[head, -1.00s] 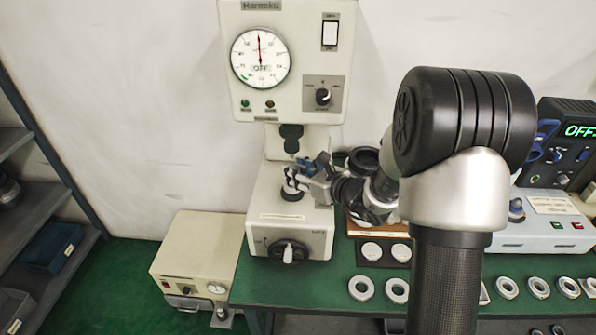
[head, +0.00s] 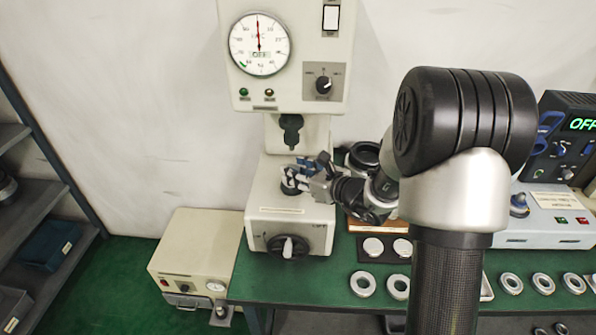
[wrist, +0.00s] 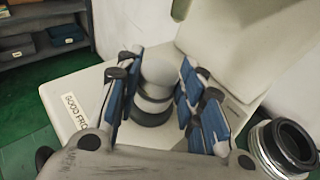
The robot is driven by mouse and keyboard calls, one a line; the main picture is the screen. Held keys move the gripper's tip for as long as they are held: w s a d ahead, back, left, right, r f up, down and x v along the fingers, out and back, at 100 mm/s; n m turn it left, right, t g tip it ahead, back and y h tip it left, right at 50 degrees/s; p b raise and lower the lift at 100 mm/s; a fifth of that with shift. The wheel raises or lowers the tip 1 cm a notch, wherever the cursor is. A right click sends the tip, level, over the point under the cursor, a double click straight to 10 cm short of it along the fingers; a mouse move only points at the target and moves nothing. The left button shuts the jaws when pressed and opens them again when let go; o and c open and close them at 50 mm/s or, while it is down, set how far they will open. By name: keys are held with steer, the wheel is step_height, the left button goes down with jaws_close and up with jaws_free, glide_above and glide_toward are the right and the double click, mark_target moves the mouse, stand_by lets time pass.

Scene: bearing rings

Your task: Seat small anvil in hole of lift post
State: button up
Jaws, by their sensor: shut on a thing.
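The small anvil is a pale grey round piece (wrist: 158,74), upright between the blue-padded fingers of my gripper (wrist: 164,88). My gripper is shut on it. In the head view my gripper (head: 304,176) reaches in from the right, over the base of the press-like tester. The lift post (wrist: 150,115) stands directly below the anvil and shows a dark collar; it is partly visible in the head view (head: 288,190). The anvil looks in line with the post and very close to it. The post's hole is hidden, so I cannot tell whether the anvil has entered it.
The tester's head (head: 290,60) and its dark spindle (head: 291,130) hang above the post. A dark ring-shaped part (wrist: 288,145) stands to the right of the gripper. Several bearing rings (head: 363,284) lie along the bench front. A beige box (head: 192,255) stands at left.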

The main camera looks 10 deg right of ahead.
steer(key=shift+f, duration=0.15)
steer(key=o, duration=1.4)
steer(key=v, duration=1.2)
steer(key=s+a+r+n+g+y, duration=0.2)
steer(key=s+a+r+n+g, duration=0.2)
steer(key=s+a+n+g, duration=0.9)
steer(key=s+d+n+t+h, duration=0.2)
steer(key=s+d+n+h, duration=0.1)
steer(key=s+n, duration=0.3)
steer(key=s+d+r+n+t+h, duration=0.1)
steer(key=s+n+h, duration=0.4)
steer(key=n, duration=0.6)
steer(key=shift+s+d+r+n+t+h, duration=0.35)
steer(key=shift+s+d+t, duration=0.45)
steer(key=shift+s+d, duration=0.35)
